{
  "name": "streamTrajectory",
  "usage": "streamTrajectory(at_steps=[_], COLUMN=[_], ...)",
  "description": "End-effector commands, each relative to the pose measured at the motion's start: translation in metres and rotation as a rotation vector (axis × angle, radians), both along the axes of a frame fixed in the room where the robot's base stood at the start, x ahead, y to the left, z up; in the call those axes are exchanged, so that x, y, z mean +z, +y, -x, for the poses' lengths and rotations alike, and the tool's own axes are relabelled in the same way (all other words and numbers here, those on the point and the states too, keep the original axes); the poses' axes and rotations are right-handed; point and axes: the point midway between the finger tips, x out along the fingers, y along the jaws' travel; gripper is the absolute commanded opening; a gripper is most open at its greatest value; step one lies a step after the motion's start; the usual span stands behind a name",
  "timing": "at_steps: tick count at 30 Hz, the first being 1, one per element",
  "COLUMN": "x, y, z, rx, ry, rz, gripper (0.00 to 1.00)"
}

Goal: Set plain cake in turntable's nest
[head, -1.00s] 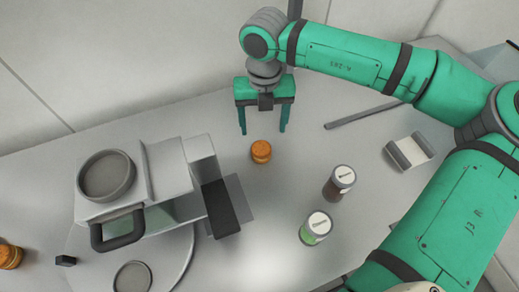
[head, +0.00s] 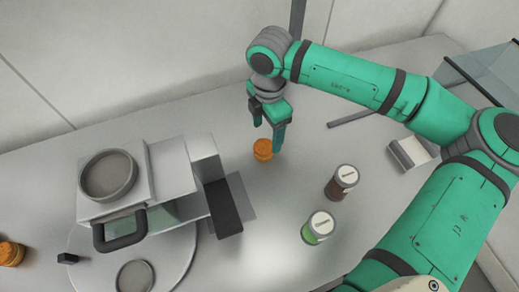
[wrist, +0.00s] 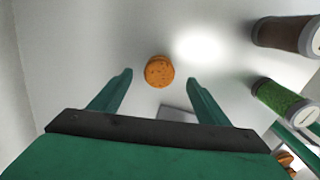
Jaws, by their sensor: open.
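A small orange-brown cake (head: 263,150) stands on the counter near the middle of the head view. It also shows in the wrist view (wrist: 159,71), centred between my fingers with gaps on both sides. My gripper (head: 267,138) is open and empty, close over the cake; I cannot tell its exact height above it. The turntable (head: 184,262) is a pale disc at the lower left, partly hidden under the grey machine. A round grey-rimmed nest (head: 134,277) sits on it and looks empty.
The grey machine (head: 170,170) carries a round dish (head: 108,175) and a dark handle. Brown-filled (head: 342,182) and green-filled (head: 318,227) jars stand to the right. Another orange-brown cake (head: 11,254) is at the far left. A dark bar (head: 350,117) and a small holder (head: 411,153) lie beyond.

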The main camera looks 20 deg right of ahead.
Motion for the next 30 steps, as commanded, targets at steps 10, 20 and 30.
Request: streamTrajectory(at_steps=[10,20,30], x=[-0.028,-0.067,-0.07], y=[0.011,0.017,0.014], z=[-0.002,-0.001,0.0], rx=[0.019,0.021,0.015], ry=[0.001,0.0,-0.001], rz=[-0.001,-0.001,0.0], gripper=[0.7,0.7,0.55])
